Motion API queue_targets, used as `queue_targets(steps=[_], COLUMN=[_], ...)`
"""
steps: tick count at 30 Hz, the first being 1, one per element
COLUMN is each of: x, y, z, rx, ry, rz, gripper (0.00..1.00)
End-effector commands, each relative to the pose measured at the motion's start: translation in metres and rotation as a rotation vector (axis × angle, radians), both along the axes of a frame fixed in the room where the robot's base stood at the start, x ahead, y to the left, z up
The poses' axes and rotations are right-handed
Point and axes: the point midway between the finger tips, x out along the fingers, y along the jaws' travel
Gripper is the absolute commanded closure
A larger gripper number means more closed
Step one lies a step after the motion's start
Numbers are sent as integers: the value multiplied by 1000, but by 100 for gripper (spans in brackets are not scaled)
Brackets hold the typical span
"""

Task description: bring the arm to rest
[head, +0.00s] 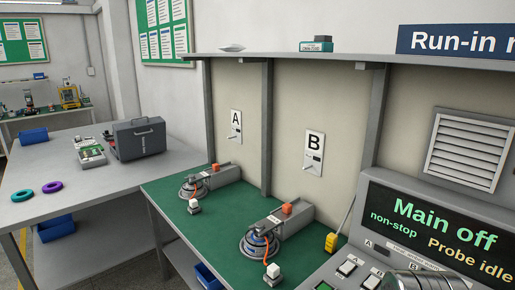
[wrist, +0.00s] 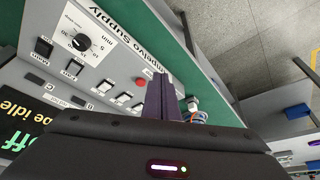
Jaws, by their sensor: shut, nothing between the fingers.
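My gripper (wrist: 161,98) shows in the wrist view with its dark fingers together and nothing between them. It is over the front of the control panel (wrist: 112,62), which carries a dial (wrist: 82,43), several rocker switches and a red button (wrist: 139,82). I cannot tell whether the fingers touch the panel. The screen (head: 440,230) there reads "Main off", "non-stop" and "Probe idle".
The green bench (head: 190,228) holds two motor stands (head: 205,180) (head: 262,238) below wall plates A (head: 236,126) and B (head: 314,153). A yellow-ended tool (head: 331,242) leans near the console. A grey table (head: 60,160) on the left holds a case (head: 138,138) and rings.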

Motion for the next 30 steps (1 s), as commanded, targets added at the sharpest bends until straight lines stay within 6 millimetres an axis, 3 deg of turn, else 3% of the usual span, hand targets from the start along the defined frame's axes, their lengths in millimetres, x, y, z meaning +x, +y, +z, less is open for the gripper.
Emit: queue_targets(steps=[3, 9, 30], x=[-6, -7, -7], y=[22, 40, 41], z=[12, 25, 24], rx=[-7, -8, -7], ry=[-56, -98, -96], rz=[74, 140, 144], gripper=[100, 100, 100])
